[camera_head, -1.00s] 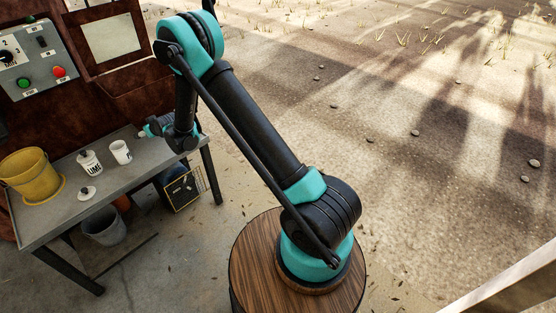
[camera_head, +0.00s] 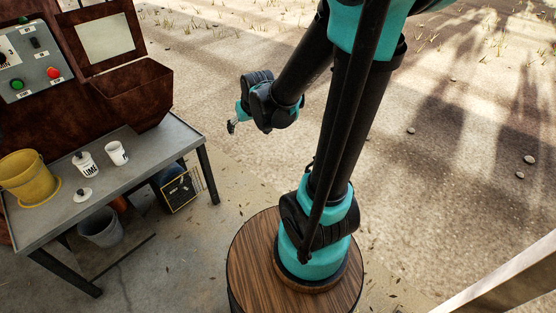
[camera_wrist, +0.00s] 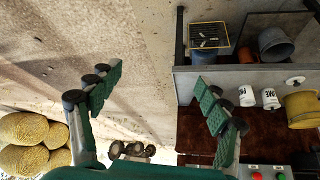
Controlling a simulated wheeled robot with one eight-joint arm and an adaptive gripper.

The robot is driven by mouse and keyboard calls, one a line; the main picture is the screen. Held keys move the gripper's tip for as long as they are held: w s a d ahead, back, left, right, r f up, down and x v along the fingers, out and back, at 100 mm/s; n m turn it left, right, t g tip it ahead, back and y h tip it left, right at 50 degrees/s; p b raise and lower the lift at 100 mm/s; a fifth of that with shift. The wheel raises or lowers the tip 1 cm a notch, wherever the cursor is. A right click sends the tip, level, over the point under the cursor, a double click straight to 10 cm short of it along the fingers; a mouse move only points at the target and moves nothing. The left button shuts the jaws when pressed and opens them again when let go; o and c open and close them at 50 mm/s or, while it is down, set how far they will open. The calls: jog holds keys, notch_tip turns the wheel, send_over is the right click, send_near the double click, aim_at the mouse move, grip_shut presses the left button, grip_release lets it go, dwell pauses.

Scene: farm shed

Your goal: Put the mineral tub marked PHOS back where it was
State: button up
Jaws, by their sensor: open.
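Two small white tubs stand upright on the grey workbench (camera_head: 145,150). The left one (camera_head: 85,164) is marked LIME. The other tub (camera_head: 117,153) stands to its right, its lettering not readable in the head view. In the wrist view this second tub (camera_wrist: 246,95) shows dark letters that may begin with PH, but I cannot be sure. The LIME tub (camera_wrist: 270,99) is beside it there. My gripper (camera_head: 231,126) is in the air to the right of the bench, clear of both tubs. In the wrist view its fingers (camera_wrist: 157,78) are spread with nothing between them.
A white lid (camera_head: 82,194) lies in front of the LIME tub. A yellow bucket (camera_head: 27,175) stands at the bench's left. A brown hopper (camera_head: 135,95) and a button panel (camera_head: 32,60) are behind. A grey bucket (camera_head: 101,226) and a framed dark item (camera_head: 182,190) are below. Open ground lies right.

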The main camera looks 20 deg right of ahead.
jog(key=s+d+f+m+g, duration=0.1)
jog(key=s+d, duration=0.2)
jog(key=s, duration=0.4)
jog(key=s+d+f+h, duration=0.1)
jog(key=s+d+f, duration=0.1)
jog(key=s, duration=0.6)
jog(key=shift+s+d+f+m+g, duration=0.15)
jog(key=shift+d+f+m+g, duration=0.2)
jog(key=shift+d, duration=0.45)
jog(key=shift+a, duration=0.1)
